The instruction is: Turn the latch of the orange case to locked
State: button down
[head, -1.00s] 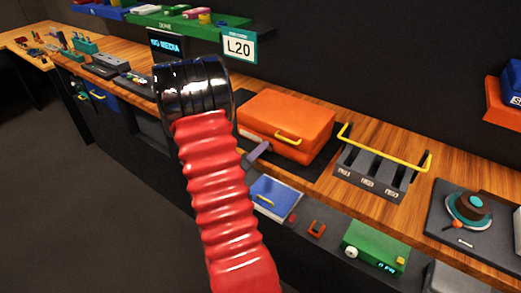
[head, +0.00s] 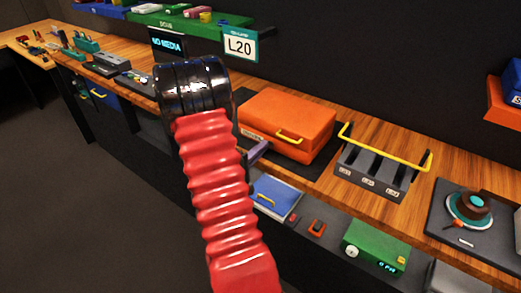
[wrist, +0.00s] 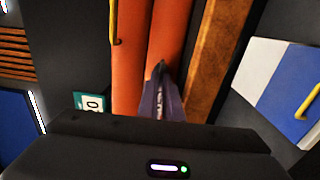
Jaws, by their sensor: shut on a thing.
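The orange case (head: 290,115) lies closed on a dark mat on the wooden bench, its yellow handle (head: 289,138) at the front. In the wrist view, its orange front (wrist: 130,75) fills the upper middle. My gripper (head: 262,147) reaches the left part of the case's front edge, partly hidden by my red arm. In the wrist view, my gripper (wrist: 161,70) is shut, its narrow fingers against the case front. It holds a small dark part there, seemingly the latch. The fingers hide most of that part, so its turn position cannot be read.
A grey slotted block with a yellow bar (head: 375,170) stands right of the case. Below the bench edge are a blue box (head: 275,196) and a green box (head: 375,246). An L20 sign (head: 240,46) hangs behind. The dark floor at left is clear.

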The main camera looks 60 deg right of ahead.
jog(key=shift+w, duration=0.15)
jog(key=c, duration=1.9)
grip_release()
jog(key=shift+c, duration=0.2)
jog(key=w+a, duration=0.2)
jog(key=a, duration=1.1)
jog(key=shift+a, duration=0.35)
jog(key=shift+f, duration=0.1)
